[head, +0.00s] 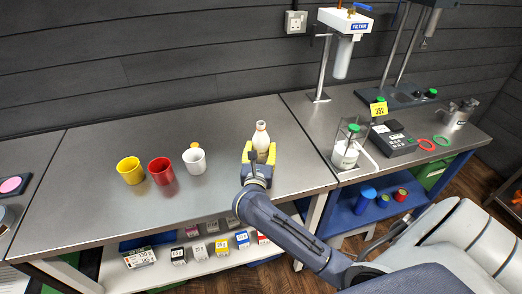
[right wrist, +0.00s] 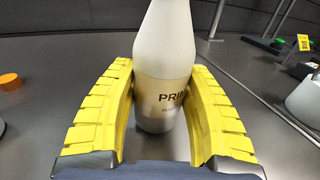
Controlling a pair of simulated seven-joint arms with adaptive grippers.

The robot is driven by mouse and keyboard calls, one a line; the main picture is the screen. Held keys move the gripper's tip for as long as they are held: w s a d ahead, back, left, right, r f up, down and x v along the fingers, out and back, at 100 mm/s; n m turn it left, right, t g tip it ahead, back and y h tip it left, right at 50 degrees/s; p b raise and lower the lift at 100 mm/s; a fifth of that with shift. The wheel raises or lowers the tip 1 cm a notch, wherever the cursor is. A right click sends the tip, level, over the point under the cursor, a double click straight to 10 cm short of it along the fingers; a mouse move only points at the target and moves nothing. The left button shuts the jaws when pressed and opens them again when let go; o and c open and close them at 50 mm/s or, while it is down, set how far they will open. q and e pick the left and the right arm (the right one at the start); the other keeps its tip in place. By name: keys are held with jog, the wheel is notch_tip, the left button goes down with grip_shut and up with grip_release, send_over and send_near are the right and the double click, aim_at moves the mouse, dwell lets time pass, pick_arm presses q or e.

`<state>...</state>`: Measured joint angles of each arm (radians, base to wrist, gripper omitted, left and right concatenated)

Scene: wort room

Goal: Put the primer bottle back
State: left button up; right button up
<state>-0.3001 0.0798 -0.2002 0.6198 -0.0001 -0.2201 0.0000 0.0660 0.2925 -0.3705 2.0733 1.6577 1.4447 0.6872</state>
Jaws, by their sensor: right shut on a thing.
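The primer bottle (head: 261,137) is white with a grey lower part and stands upright on the metal bench in the head view. In the right wrist view the bottle (right wrist: 163,75) shows a label beginning "PRI". My right gripper (head: 259,153) is shut on the bottle, with its yellow fingers on both sides of it; the fingers also show in the right wrist view (right wrist: 163,100). I cannot tell whether the base touches the bench. An orange cap (head: 195,145) lies behind the white cup, left of the bottle. My left gripper is not in view.
Yellow (head: 130,171), red (head: 161,171) and white (head: 194,161) cups stand left of the bottle. At right are a caged green-capped bottle (head: 346,152), a digital device (head: 392,138) and a filter stand (head: 343,50). Small boxes (head: 221,247) fill the shelf below. The bench behind the bottle is clear.

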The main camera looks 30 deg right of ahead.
jog(key=shift+f, duration=0.25)
jog(key=shift+f, duration=0.1)
jog(key=o, duration=1.3)
jog(key=v, duration=1.2)
jog(key=shift+a, duration=0.1)
